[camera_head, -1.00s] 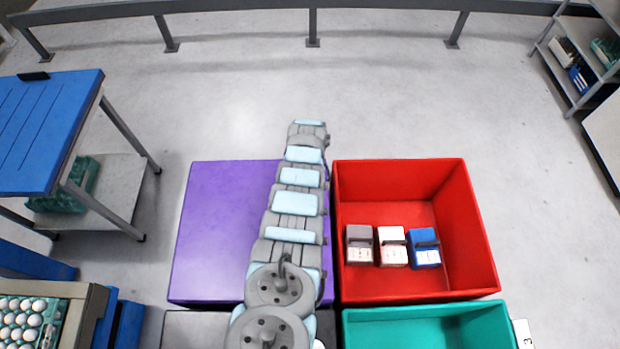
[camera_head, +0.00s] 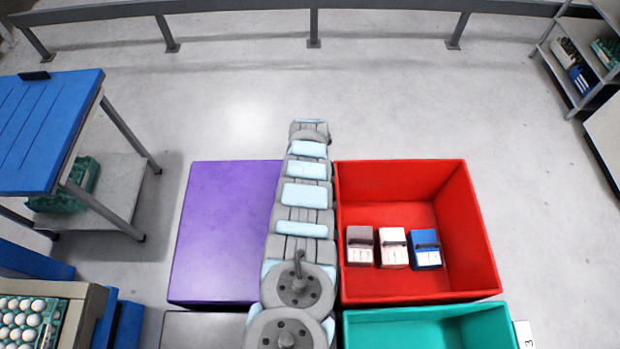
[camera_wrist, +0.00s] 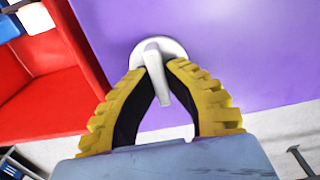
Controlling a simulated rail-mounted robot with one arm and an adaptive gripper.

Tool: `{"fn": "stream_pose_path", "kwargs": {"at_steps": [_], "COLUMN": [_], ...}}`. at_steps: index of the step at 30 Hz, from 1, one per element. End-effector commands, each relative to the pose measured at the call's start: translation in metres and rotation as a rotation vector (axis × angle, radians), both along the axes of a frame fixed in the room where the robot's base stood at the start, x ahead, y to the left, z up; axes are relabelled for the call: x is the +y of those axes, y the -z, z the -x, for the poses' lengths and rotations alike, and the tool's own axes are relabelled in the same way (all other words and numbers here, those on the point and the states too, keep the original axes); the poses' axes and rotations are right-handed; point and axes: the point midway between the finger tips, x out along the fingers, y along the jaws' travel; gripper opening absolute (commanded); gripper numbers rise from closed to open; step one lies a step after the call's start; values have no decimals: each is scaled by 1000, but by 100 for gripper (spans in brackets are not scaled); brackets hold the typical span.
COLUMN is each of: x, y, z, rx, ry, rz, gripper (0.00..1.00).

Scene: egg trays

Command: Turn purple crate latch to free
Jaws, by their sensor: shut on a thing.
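The purple crate (camera_head: 222,230) stands left of the red one in the head view, its top a closed, flat purple face. In the wrist view its purple face (camera_wrist: 240,50) fills the upper middle and right. A white latch with a round base (camera_wrist: 176,47) and a narrow lever is on this face. The lever (camera_wrist: 158,78) points down the picture, slightly tilted. My gripper (camera_wrist: 154,68) has its yellow fingers on both sides of the lever and is shut on it. In the head view my gripper and the latch are hidden behind my arm.
The open red crate (camera_head: 415,290) beside it holds grey, white and blue boxes. A teal crate (camera_head: 430,316) and a grey surface (camera_head: 200,330) are nearer. A blue-topped table (camera_head: 45,130) stands left. The floor beyond the crates, up to the rail (camera_head: 230,8), is clear.

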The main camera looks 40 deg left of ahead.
Motion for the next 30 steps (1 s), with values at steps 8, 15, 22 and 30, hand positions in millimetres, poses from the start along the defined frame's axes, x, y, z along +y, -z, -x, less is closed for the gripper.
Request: {"fn": "stream_pose_path", "kwargs": {"at_steps": [8, 15, 22, 30], "x": [0, 0, 0, 0], "y": [1, 0, -2, -13], "z": [0, 0, 0, -1], "rx": [0, -1, 1, 2], "ry": [0, 1, 0, 2], "rz": [0, -1, -1, -2], "gripper": [29, 40, 40, 40]}}
